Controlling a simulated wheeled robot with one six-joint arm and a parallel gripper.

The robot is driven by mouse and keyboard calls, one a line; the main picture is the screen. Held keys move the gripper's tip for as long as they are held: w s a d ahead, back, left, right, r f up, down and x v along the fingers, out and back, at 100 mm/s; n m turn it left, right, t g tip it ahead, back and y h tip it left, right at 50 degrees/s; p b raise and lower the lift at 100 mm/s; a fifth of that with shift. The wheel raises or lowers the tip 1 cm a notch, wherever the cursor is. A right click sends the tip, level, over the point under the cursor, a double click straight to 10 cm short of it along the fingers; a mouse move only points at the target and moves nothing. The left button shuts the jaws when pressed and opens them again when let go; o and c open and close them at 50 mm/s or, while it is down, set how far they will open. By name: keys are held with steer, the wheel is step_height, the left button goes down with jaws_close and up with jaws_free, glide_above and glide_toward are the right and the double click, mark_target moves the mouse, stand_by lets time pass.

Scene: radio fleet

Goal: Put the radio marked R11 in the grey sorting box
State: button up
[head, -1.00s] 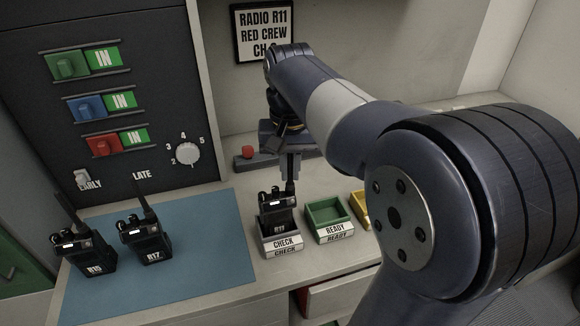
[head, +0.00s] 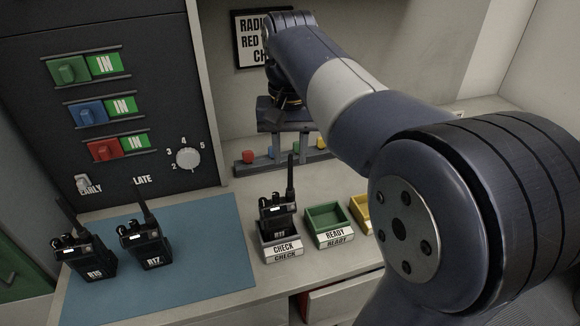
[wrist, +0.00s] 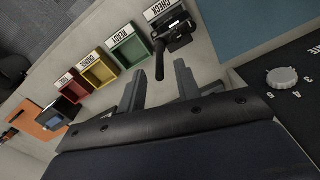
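The radio marked R11 (head: 278,222), black with a tall antenna, stands upright in the grey sorting box (head: 283,255) labelled CHECK. The radio's small label is hard to read now. In the wrist view the radio (wrist: 177,30) also sits in the grey box, its antenna pointing towards my fingers. My gripper (head: 290,148) is above and behind the box, clear of the radio. In the wrist view my gripper (wrist: 160,88) has its two fingers apart with nothing between them.
A green READY box (head: 326,217) and a yellow box (head: 361,208) stand right of the grey box. A rail with coloured knobs (head: 249,157) lies behind.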

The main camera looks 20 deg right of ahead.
step_height(320, 180, up, 6)
steer(key=shift+r, duration=0.15)
